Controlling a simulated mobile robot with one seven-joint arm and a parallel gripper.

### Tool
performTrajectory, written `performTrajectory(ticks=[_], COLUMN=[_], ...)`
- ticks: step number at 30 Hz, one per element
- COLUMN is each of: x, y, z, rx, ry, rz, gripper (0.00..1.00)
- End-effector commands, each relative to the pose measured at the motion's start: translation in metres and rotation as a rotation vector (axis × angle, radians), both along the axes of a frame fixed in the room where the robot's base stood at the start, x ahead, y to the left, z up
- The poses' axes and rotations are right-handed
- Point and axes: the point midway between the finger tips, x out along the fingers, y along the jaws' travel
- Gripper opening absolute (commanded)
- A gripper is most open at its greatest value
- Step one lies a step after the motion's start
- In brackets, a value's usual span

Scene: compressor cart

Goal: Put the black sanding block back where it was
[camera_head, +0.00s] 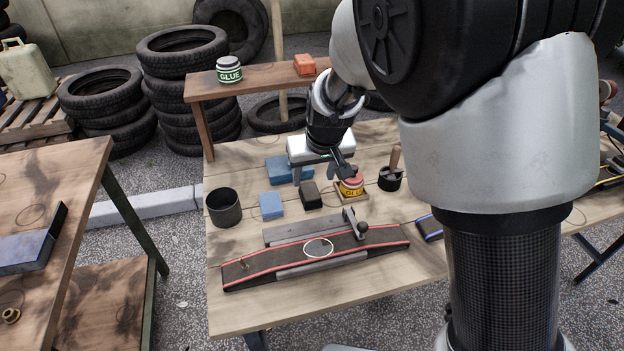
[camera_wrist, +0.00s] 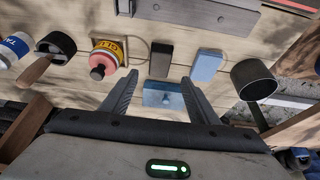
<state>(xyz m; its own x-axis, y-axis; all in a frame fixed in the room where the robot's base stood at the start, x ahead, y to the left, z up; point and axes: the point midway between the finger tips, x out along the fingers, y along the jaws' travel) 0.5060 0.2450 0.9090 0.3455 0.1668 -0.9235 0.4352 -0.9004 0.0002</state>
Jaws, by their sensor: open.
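The black sanding block (camera_head: 311,195) lies on the wooden workbench, between a small light blue block (camera_head: 271,206) and a red-topped yellow glue pot (camera_head: 351,186). In the wrist view the black block (camera_wrist: 160,60) lies just beyond my fingertips, apart from them. My gripper (camera_head: 323,178) is open and empty above the bench, behind the black block in the head view. In the wrist view my open fingers (camera_wrist: 160,88) spread to either side of a larger blue block (camera_wrist: 163,96). The block's former place is not clearly marked in these views.
A dark cup (camera_head: 223,207) stands at the left, and a black pot with a wooden handle (camera_head: 391,178) at the right.

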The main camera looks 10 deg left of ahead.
Motion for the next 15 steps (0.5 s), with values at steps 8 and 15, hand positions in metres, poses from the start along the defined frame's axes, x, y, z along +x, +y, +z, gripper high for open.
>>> performTrajectory(ticks=[8,15], x=[-0.012,-0.014], y=[-0.006,-0.011], z=[0.032,0.039], rx=[0.0,0.006], ry=[0.0,0.001], rz=[0.0,-0.008], gripper=[0.55,0.55])
